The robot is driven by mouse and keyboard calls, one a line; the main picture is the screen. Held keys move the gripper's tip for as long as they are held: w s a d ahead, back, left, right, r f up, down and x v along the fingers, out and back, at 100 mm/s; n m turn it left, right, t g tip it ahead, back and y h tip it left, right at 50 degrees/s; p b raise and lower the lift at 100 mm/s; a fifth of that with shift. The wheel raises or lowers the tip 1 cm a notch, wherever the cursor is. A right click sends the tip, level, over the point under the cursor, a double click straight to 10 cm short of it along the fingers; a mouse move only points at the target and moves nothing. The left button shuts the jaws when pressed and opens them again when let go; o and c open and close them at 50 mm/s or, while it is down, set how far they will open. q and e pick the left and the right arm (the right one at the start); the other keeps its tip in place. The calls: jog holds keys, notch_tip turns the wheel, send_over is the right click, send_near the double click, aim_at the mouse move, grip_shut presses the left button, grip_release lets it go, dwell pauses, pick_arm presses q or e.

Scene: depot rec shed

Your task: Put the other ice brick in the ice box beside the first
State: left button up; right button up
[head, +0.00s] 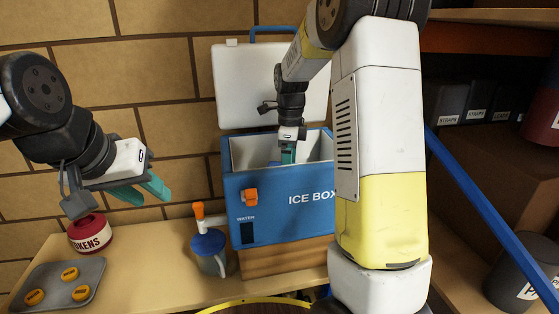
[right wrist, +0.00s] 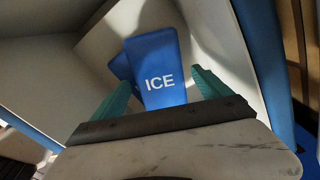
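The blue ice box (head: 276,205) stands on the wooden bench with its white lid raised. My right gripper (head: 288,154) reaches down into it. In the right wrist view, a blue brick marked ICE (right wrist: 158,72) lies between the teal fingers of this gripper (right wrist: 165,85). The fingers look spread, with a gap at the brick's right side. A second blue brick (right wrist: 121,68) shows partly behind it, close at its left. In the head view, only a bit of blue shows inside the box. My left gripper (head: 145,190) is open and empty, left of the box above the bench.
A red tokens container (head: 90,233) and a grey tray (head: 60,283) with yellow tokens lie further left. Shelves with dark bins (head: 480,100) stand at the right behind a blue bar (head: 490,212).

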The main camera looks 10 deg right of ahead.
jog(key=shift+r, duration=0.1)
notch_tip(320, 180, up, 12)
jog(key=s+r+n+t, duration=0.1)
jog(key=s+n, duration=0.2)
jog(key=s, duration=0.1)
jog(key=s+r+n+t+y, duration=0.1)
jog(key=s+n, duration=0.3)
jog(key=s+r+n+t, duration=0.1)
jog(key=s+n, duration=0.3)
jog(key=shift+s+a+r+y, duration=0.1)
jog(key=shift+s+r+y, duration=0.05)
jog(key=shift+s+y, duration=0.25)
jog(key=s+a+f+n+t, duration=0.2)
jog(key=s+f+n+t, duration=0.1)
jog(key=s+n, duration=0.8)
jog(key=shift+s+f+n, duration=0.25)
jog(key=shift+f+n, duration=0.15)
jog(key=shift+f, duration=0.2)
